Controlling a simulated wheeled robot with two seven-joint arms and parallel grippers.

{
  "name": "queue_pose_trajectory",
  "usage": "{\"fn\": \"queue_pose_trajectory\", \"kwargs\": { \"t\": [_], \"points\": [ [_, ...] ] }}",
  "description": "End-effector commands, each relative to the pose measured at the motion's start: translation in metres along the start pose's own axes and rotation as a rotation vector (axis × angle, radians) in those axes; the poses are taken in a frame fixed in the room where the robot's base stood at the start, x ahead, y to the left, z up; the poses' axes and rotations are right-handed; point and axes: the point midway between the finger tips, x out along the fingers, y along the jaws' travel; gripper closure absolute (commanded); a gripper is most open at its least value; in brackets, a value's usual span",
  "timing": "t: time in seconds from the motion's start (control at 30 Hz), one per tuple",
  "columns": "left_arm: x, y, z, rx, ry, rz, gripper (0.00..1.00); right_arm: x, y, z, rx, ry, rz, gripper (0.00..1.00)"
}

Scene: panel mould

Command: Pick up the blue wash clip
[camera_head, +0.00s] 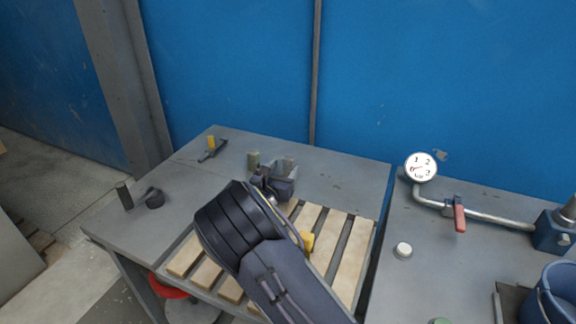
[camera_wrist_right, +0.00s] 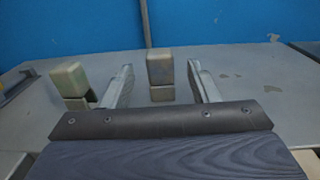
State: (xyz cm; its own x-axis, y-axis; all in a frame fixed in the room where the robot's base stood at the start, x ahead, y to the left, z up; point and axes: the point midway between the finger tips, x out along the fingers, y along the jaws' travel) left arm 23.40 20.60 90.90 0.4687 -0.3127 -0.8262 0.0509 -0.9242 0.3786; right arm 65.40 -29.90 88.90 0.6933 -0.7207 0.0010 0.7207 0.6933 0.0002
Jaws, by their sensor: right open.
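My right gripper (camera_head: 277,180) is over the back of the grey table, beyond the wooden slats. In the right wrist view its two fingers (camera_wrist_right: 160,88) are apart. A grey-brown upright block (camera_wrist_right: 160,70) shows in the gap between them, farther out; I cannot tell whether they touch it. No clip looks plainly blue, and I cannot tell whether this block belongs to the blue wash clip. A greenish block (camera_wrist_right: 72,82) stands left of the fingers; a green upright piece (camera_head: 253,160) also shows left of the gripper in the head view. My left gripper is not in view.
A yellow-topped clip (camera_head: 211,143) and a dark clip-like piece (camera_head: 153,198) lie on the left of the table. A yellow piece (camera_head: 307,242) sits by the wooden slats (camera_head: 350,262). A gauge (camera_head: 421,167) and red-handled valve (camera_head: 460,217) stand at right. A blue wall rises behind.

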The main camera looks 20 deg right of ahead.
Motion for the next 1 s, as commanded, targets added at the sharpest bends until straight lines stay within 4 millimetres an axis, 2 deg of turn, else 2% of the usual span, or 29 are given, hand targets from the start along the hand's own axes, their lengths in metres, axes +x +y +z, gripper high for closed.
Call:
{"fn": "queue_pose_trajectory", "kwargs": {
  "t": [0.1,0.23,0.53,0.9,1.0],
  "points": [
    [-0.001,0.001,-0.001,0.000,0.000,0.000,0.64,0.022,-0.001,0.000,0.000,-0.001,-0.002,0.45],
    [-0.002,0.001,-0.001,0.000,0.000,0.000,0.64,0.037,-0.001,0.000,0.000,0.000,-0.001,0.45],
    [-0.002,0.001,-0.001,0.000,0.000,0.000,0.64,0.042,0.000,0.000,-0.001,0.000,0.001,0.45],
    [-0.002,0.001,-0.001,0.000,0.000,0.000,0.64,0.042,0.000,0.000,0.000,0.001,0.000,0.93],
    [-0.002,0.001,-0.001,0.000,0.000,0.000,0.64,0.042,0.000,0.000,0.000,0.000,0.000,0.93]
  ]
}}
